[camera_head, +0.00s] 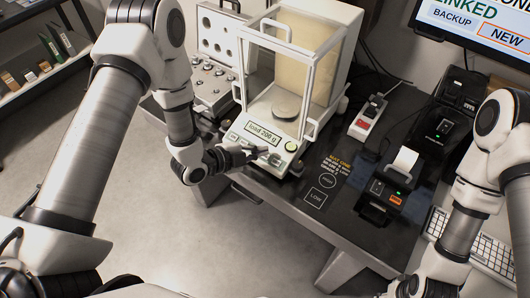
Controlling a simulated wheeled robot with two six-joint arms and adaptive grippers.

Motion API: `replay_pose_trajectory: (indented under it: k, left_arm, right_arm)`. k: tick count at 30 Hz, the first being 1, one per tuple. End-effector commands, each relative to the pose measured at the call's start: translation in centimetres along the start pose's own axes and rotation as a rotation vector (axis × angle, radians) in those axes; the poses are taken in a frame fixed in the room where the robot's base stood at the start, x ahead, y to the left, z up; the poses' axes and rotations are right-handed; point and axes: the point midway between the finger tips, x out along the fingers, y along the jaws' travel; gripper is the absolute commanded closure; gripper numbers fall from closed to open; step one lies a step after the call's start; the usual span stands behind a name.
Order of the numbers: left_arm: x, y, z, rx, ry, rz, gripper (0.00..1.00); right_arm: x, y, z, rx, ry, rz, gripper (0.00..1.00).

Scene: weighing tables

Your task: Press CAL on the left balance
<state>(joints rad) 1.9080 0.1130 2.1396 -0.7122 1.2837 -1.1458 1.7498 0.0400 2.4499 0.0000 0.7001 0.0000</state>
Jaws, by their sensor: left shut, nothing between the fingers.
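A white balance (262,131) with a tall glass draft shield stands on the dark table. Its display (264,132) reads "load 200 g". A round pan (287,107) sits inside the shield and looks empty.
An open weight case (211,78) stands left of the balance. A power strip (368,117), a small printer (393,190), a keyboard (490,252) and a monitor (480,28) are to the right.

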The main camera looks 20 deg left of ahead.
Motion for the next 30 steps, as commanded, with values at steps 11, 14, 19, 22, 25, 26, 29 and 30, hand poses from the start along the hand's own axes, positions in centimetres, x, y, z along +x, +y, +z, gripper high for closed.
replay_pose_trajectory:
  k: [11, 14, 19, 22, 25, 26, 29, 30]
  left_arm:
    - [-2.5, -2.0, -1.9, 0.0, 0.0, -0.001, 1.0]
    - [-2.5, -1.9, -1.8, 0.0, 0.0, -0.001, 1.0]
    - [-2.5, -1.8, -1.8, 0.0, 0.0, -0.001, 1.0]
    - [-2.5, -1.8, -1.8, 0.0, 0.0, -0.001, 1.0]
    - [-2.5, -1.8, -1.8, 0.0, 0.0, -0.001, 1.0]
    - [-2.5, -1.8, -1.8, 0.0, 0.0, -0.001, 1.0]
    - [-2.5, -1.8, -1.8, 0.0, 0.0, -0.001, 1.0]
    - [-2.5, -1.8, -1.8, 0.0, 0.0, -0.001, 1.0]
  right_arm:
    - [-2.8, 0.0, 0.0, 0.0, 0.0, 0.0, 0.6]
    - [-2.6, 0.0, 0.0, 0.0, 0.0, 0.0, 0.6]
    - [-2.6, 0.0, 0.0, 0.0, 0.0, 0.0, 0.6]
    - [-2.6, 0.0, 0.0, 0.0, 0.0, 0.0, 0.6]
    - [-2.6, 0.0, 0.0, 0.0, 0.0, 0.0, 0.6]
    - [-2.6, 0.0, 0.0, 0.0, 0.0, 0.0, 0.6]
    - [-2.6, 0.0, 0.0, 0.0, 0.0, 0.0, 0.6]
    - [-2.6, 0.0, 0.0, 0.0, 0.0, 0.0, 0.6]
